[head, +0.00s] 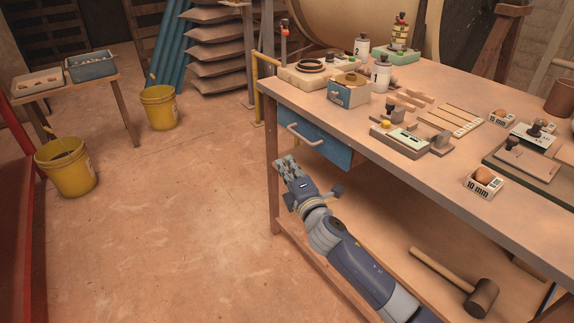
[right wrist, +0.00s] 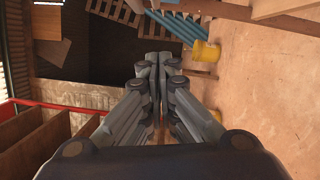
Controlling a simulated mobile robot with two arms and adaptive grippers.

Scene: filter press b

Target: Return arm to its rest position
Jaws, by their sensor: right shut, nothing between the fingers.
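My right arm (head: 360,272) reaches up from the bottom right in the head view, beside the near left part of the workbench (head: 400,155). My right gripper (head: 287,168) is at its end, below and left of the blue drawer (head: 318,148) with its pale handle, and looks apart from it. In the right wrist view the fingers of this gripper (right wrist: 157,62) are together with nothing between them. My left gripper is not in view.
The bench top holds bottles, small boxes and several tools. A mallet (head: 480,296) lies on the lower shelf. Yellow buckets (head: 68,172) stand by a small table (head: 62,88) at the left. The floor (head: 180,220) left of the bench is clear.

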